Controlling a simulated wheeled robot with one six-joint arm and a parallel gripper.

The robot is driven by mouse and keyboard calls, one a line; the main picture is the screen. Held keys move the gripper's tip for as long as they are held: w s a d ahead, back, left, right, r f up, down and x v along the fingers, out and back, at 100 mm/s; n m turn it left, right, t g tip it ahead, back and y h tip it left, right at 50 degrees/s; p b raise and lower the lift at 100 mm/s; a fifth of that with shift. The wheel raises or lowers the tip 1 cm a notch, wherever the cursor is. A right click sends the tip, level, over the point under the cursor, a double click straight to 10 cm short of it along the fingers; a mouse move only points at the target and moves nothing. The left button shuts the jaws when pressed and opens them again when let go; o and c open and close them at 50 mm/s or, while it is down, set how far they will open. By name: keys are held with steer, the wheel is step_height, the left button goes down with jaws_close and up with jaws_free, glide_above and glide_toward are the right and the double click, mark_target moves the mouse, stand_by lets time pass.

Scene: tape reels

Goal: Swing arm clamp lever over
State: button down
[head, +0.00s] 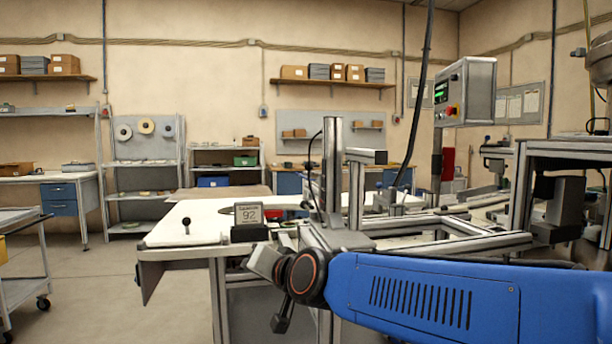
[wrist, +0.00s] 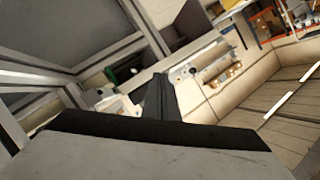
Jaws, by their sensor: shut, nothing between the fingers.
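My gripper (head: 282,318) hangs low at the end of my blue arm, in front of the work table, with its fingers pointing down. In the wrist view its dark fingers (wrist: 158,85) are together and nothing shows between them. A metal frame with upright posts (head: 334,170) and a side arm (head: 366,156) stands on the table behind my wrist. I cannot make out the clamp lever on it for certain. A small black ball-topped knob (head: 186,223) stands on the white table top (head: 205,215), left of and above my gripper. My gripper touches neither.
A block marked 92 (head: 249,214) sits on a black base near the table's front edge. Metal rails (head: 430,225) and a control box (head: 465,92) are to the right. A grey cart (head: 22,255) stands far left. The floor between cart and table is clear.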

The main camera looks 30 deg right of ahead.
mark_target(309, 176)
steer(key=w+d+r+m+t+h, duration=0.45)
steer(key=w+r+m, duration=0.3)
steer(key=r, duration=0.35)
steer(key=w+d+r+m+g+h, duration=0.1)
steer(key=d+m+g+h, duration=0.1)
steer(key=d+m+h, duration=0.3)
steer(key=w+d+r+m+g+h, duration=0.1)
steer(key=d+r+m+g+h, duration=0.1)
steer(key=d+m+h, duration=0.3)
steer(key=w+d+r+m+g+h, duration=0.1)
steer(key=d+r+m+g+h, duration=0.1)
steer(key=d+m+h, duration=0.3)
steer(key=shift+w+d+r+m+g, duration=0.2)
steer(key=shift+d+m+g, duration=0.2)
steer(key=shift+d+m, duration=0.25)
steer(key=shift+w+d+r+m+g, duration=0.1)
steer(key=shift+w+d+m+g, duration=0.1)
steer(key=shift+d+m+g, duration=0.3)
steer(key=shift+w+d+r, duration=0.1)
steer(key=shift+w+r, duration=0.05)
steer(key=shift+w, duration=0.45)
steer(key=shift+w+d+r, duration=0.1)
steer(key=shift+w, duration=0.45)
steer(key=shift+w+d+r, duration=0.15)
steer(key=shift+w+r, duration=0.1)
steer(key=shift+w, duration=0.35)
